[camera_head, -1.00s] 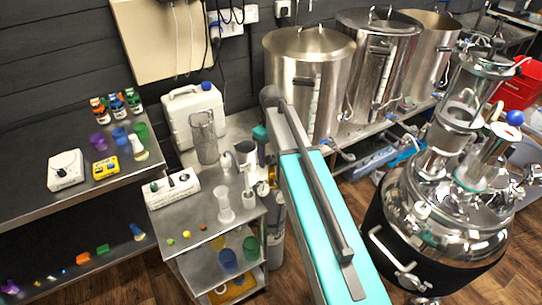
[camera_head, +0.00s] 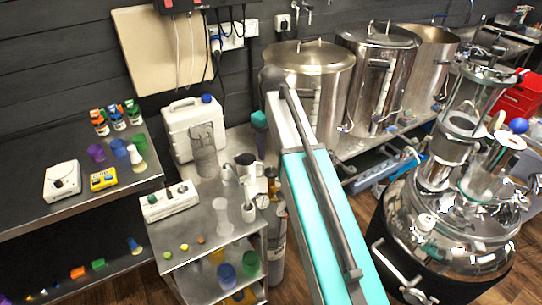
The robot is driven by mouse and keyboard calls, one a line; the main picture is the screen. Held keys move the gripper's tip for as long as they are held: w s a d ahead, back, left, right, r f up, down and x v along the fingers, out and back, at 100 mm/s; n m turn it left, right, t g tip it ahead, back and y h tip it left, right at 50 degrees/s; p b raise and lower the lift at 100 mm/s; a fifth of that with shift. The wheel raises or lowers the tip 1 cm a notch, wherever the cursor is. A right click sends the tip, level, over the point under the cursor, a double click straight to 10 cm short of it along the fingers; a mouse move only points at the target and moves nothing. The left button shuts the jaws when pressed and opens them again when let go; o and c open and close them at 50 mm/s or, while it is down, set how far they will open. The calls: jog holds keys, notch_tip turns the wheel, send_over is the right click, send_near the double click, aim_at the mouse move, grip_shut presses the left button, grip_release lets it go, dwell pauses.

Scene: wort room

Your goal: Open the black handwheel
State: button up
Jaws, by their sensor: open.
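I cannot clearly make out the black handwheel. A grey gas cylinder (camera_head: 276,242) stands on the floor between the steel cart and my arm. Brass fittings (camera_head: 273,187) and a small round gauge (camera_head: 262,202) show at its top, partly crowded by my arm and the cart's items. My teal and white arm reaches up from the bottom edge, with its dark elbow near the kettles. A small teal part of my arm shows left of it, above the cart. My gripper's fingers are not visible, and the arm hides what lies behind it.
Steel kettles (camera_head: 312,95) stand on a bench behind. A large shiny vessel (camera_head: 455,225) is close at right. A dark bench (camera_head: 60,215) is at left.

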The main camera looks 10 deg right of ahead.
jog(key=shift+r+b, duration=0.3)
jog(key=shift+r, duration=1.65)
